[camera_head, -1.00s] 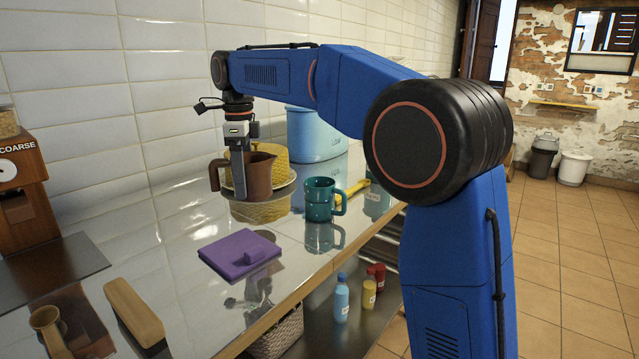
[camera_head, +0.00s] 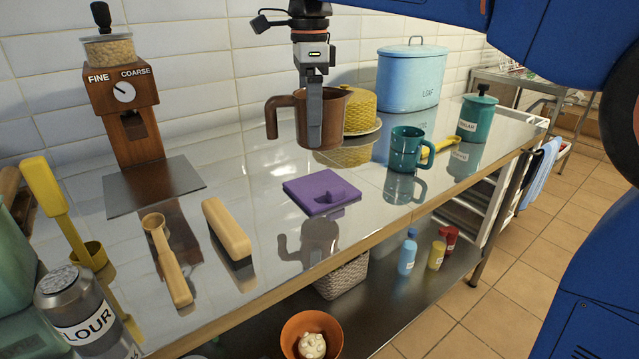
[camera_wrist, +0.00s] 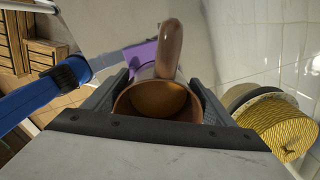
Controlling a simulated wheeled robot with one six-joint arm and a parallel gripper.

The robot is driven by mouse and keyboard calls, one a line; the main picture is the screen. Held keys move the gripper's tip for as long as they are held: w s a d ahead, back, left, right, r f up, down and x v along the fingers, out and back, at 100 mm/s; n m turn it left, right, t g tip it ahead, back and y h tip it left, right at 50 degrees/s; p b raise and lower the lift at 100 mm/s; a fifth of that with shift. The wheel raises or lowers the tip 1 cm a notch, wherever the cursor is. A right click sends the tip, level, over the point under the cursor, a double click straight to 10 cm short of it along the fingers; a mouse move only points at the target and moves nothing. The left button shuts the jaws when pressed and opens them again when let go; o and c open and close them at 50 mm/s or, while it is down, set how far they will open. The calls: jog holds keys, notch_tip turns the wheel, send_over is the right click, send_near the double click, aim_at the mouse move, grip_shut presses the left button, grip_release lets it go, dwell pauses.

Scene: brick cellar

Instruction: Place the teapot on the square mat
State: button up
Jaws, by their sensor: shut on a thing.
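A brown, open-topped, jug-like teapot (camera_head: 332,118) with a handle on its left hangs in my gripper (camera_head: 314,112). The jaws are shut on its wall. The teapot is upright and clear of the counter, with its reflection showing well below it. The purple square mat (camera_head: 305,190) lies flat on the shiny counter, lower in the head view than the teapot, with a darker patch on its right part. In the wrist view the teapot's inside (camera_wrist: 158,100) and handle show, with part of the purple mat (camera_wrist: 140,54) beyond.
A yellow dome on a plate (camera_head: 362,108) stands behind the teapot. A teal mug (camera_head: 406,150), yellow spoon (camera_head: 440,148) and sugar jar (camera_head: 478,118) are to the right. A brush (camera_head: 226,228), wooden scoop (camera_head: 165,258) and grinder (camera_head: 125,95) are left. Counter beside the mat is clear.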

jog(key=shift+s+f, duration=0.3)
jog(key=shift+f, duration=4.65)
jog(key=o, duration=1.6)
jog(key=shift+f, duration=0.15)
notch_tip(320, 180, up, 12)
jog(key=shift+r, duration=0.15)
jog(key=shift+s, duration=0.1)
